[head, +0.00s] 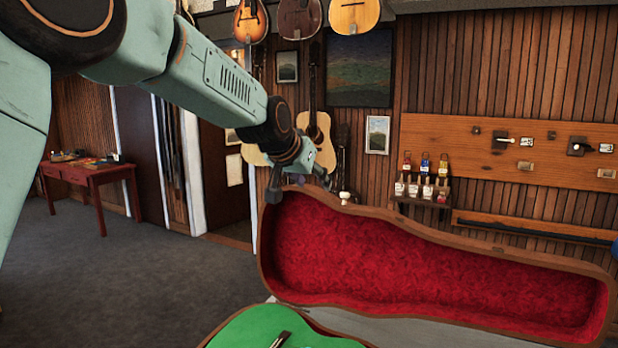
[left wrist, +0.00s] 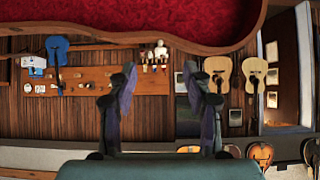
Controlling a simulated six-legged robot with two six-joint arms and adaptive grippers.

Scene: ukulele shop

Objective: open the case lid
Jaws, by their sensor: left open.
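The case lid (head: 430,262) stands raised in the head view, its red plush lining facing me and its brown rim on top. A green instrument body (head: 265,328) shows below it at the bottom edge; the rest of the case is mostly out of frame. My left gripper (head: 299,184) is open and empty by the lid's upper left corner. In the left wrist view, its two spread fingers (left wrist: 163,88) have nothing between them, and the lid's rim and red lining (left wrist: 170,14) fill the top. I cannot tell whether a finger touches the rim. My right gripper is not in view.
A red table (head: 92,172) stands far left on open grey carpet. Guitars (head: 354,14) hang on the back wall. A wooden wall board (head: 470,140) and a small shelf of bottles (head: 424,198) are behind the lid. A blue ukulele (left wrist: 57,47) shows in the left wrist view.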

